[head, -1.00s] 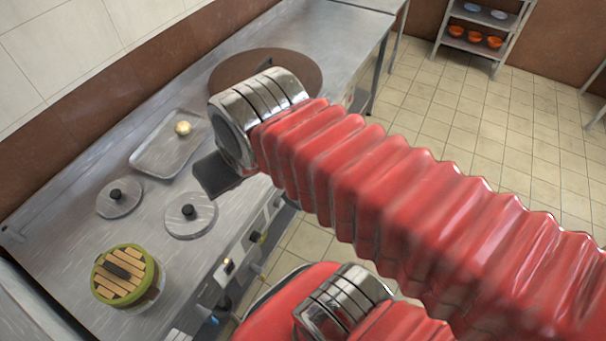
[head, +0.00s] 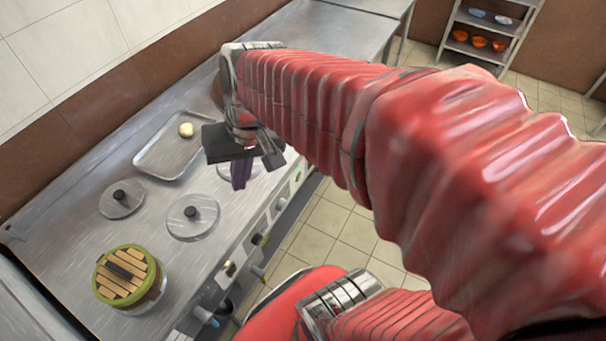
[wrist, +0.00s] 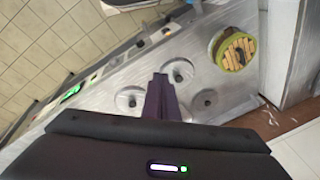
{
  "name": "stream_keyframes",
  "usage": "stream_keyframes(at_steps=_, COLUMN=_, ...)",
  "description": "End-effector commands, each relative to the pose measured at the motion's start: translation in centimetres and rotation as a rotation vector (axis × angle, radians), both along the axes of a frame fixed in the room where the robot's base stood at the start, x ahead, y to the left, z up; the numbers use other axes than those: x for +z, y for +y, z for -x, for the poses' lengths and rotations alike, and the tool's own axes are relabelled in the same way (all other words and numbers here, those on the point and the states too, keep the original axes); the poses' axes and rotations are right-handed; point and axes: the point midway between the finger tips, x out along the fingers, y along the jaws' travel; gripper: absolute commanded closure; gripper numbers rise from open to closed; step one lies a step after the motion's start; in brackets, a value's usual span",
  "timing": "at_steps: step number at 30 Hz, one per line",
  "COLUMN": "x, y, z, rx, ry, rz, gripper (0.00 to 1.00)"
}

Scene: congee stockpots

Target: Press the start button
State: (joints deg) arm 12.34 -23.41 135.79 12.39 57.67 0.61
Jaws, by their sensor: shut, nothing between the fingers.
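The steel counter's front panel (head: 248,248) carries a row of small controls. A small green control (head: 298,174) sits near the panel's far end; I cannot tell for sure that it is the start button. A bright green patch (wrist: 71,92) also shows on the panel in the wrist view. My gripper (head: 239,184) is shut and empty, its dark purple fingers pointing down above the counter, behind the panel's edge and left of the green control. In the wrist view my gripper (wrist: 160,78) shows over the lids, apart from the controls.
Round steel lids with black knobs (head: 193,222) are set in the counter, one partly hidden by my gripper. A tray (head: 160,160) with a pale ball (head: 186,130) lies behind. A green-rimmed pot with a slatted wooden lid (head: 128,278) stands at the near end.

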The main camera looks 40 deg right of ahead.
Motion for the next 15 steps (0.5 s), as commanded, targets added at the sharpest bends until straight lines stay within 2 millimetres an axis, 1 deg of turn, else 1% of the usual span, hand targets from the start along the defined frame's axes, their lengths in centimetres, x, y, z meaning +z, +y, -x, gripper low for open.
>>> stream_keyframes(at_steps=1, x=-0.6, y=-0.5, z=-0.4, rx=-0.033, ry=0.031, rz=-0.027, gripper=1.0)
stream_keyframes(at_steps=8, x=-2.8, y=-2.1, z=-2.2, rx=-0.172, ry=0.143, rz=-0.164, gripper=1.0)
stream_keyframes(at_steps=15, x=-5.4, y=-4.3, z=-3.9, rx=-0.32, ry=0.246, rz=-0.318, gripper=1.0)
